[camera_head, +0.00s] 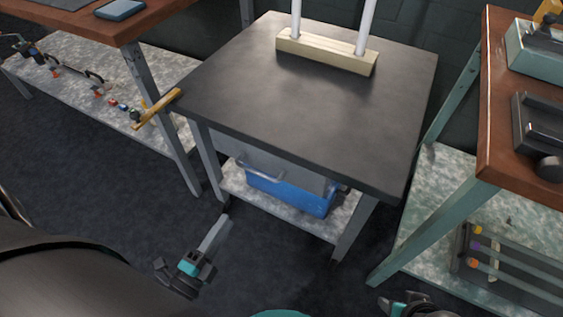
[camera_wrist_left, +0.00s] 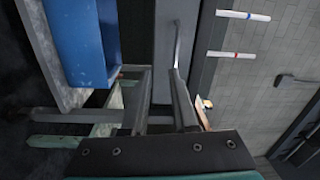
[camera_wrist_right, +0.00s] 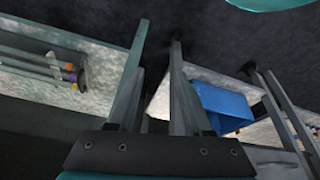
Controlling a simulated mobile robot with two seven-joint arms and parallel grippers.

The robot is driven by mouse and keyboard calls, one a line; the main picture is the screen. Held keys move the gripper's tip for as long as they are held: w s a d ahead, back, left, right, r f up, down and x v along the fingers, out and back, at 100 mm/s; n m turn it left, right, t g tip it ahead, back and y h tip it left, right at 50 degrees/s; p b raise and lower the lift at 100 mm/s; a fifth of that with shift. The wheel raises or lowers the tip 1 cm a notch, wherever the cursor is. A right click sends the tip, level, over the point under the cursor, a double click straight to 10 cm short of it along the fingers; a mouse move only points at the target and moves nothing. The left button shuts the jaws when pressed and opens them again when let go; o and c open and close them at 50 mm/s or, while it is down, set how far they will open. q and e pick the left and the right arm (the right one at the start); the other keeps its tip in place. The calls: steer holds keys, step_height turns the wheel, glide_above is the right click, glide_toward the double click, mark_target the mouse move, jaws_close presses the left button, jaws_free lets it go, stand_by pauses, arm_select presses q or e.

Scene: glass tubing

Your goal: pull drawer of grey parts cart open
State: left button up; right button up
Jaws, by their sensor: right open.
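The grey parts cart (camera_head: 310,100) has a dark flat top. Its grey drawer front (camera_head: 295,172) sits under the top and looks shut. A bar handle (camera_head: 262,173) stands out from the drawer front. My left gripper (camera_head: 222,222) is in front of the cart, apart from the handle and lower left of it in the head view. In the left wrist view its open fingers (camera_wrist_left: 160,75) point toward the drawer, with the handle (camera_wrist_left: 178,42) ahead near the right finger. My right gripper shows in the right wrist view (camera_wrist_right: 157,65), open and empty.
A blue bin (camera_head: 290,193) sits on the cart's lower shelf. A wooden block with upright glass tubes (camera_head: 327,52) stands on top. Wooden-topped benches stand left (camera_head: 70,22) and right (camera_head: 495,100). The floor before the cart is clear apart from my arms.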

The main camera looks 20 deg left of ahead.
mark_target(253, 169)
arm_select(q)
steer(key=shift+m+t, duration=0.8)
steer(key=shift+m, duration=0.1)
steer(key=shift+w+d+r+b, duration=0.15)
steer(key=shift+w+r+b, duration=0.55)
steer(key=shift+w, duration=1.75)
steer(key=shift+w+d+r+b, duration=0.1)
steer(key=shift+w+r+b, duration=0.6)
steer(key=shift+w, duration=1.8)
steer(key=shift+w+d+r+b, duration=0.15)
steer(key=shift+w+r+b, duration=0.5)
steer(key=shift+w, duration=1.8)
arm_select(e)
steer(key=shift+w+a+r+t+y, duration=0.15)
steer(key=shift+w+a+r+t, duration=0.2)
steer(key=shift+r, duration=0.4)
steer(key=shift+w+a+r+t+y, duration=0.25)
steer(key=shift+r+t, duration=0.2)
steer(key=shift+r, duration=0.25)
steer(key=shift+w+a+r+t+y, duration=0.1)
steer(key=shift+w+a+r+t, duration=0.25)
steer(key=shift+r, duration=0.4)
arm_select(q)
jaws_close()
arm_select(e)
steer(key=shift+d, duration=0.1)
